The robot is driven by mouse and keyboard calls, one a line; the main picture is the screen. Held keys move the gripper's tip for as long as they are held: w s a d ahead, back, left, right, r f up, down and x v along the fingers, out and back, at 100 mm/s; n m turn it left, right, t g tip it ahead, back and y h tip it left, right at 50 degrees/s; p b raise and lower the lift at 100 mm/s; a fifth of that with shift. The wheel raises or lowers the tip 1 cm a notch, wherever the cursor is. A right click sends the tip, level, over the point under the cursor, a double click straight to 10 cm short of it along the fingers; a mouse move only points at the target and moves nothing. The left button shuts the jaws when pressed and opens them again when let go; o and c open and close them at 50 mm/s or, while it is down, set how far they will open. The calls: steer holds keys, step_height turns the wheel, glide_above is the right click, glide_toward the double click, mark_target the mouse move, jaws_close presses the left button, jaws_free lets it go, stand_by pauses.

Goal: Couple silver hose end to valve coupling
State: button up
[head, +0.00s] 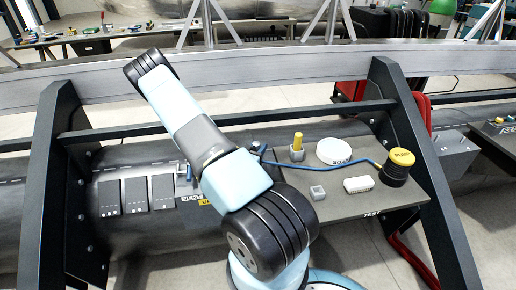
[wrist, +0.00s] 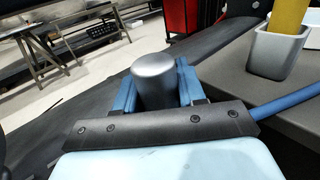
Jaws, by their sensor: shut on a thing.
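My gripper (wrist: 156,84) has its two blue fingers on either side of a silver cylinder, the silver hose end (wrist: 154,76), and is shut on it. The hose end's smooth rounded top points up in the wrist view. A blue hose (wrist: 285,106) runs off to the right; in the head view it (head: 330,163) leads to a black drum with a yellow top (head: 400,163). There my gripper (head: 258,148) is small and partly hidden behind my arm. A small silver fitting with a blue part (head: 184,170) sits on the dark pontoon by the VENT label, probably the valve coupling. The hose end is apart from it.
The grey shelf holds a grey cup with a yellow peg (head: 297,150), a white round lid (head: 334,151), a small grey block (head: 318,192) and a white block (head: 358,184). Dark panels (head: 136,194) lie left of the fitting. Black frame posts (head: 52,180) flank the pontoon.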

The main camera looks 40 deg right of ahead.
steer(key=shift+f, duration=1.8)
steer(key=o, duration=1.2)
steer(key=v, duration=1.3)
steer(key=shift+s+a+f, duration=0.1)
steer(key=shift+s+a, duration=0.1)
steer(key=shift+a, duration=0.15)
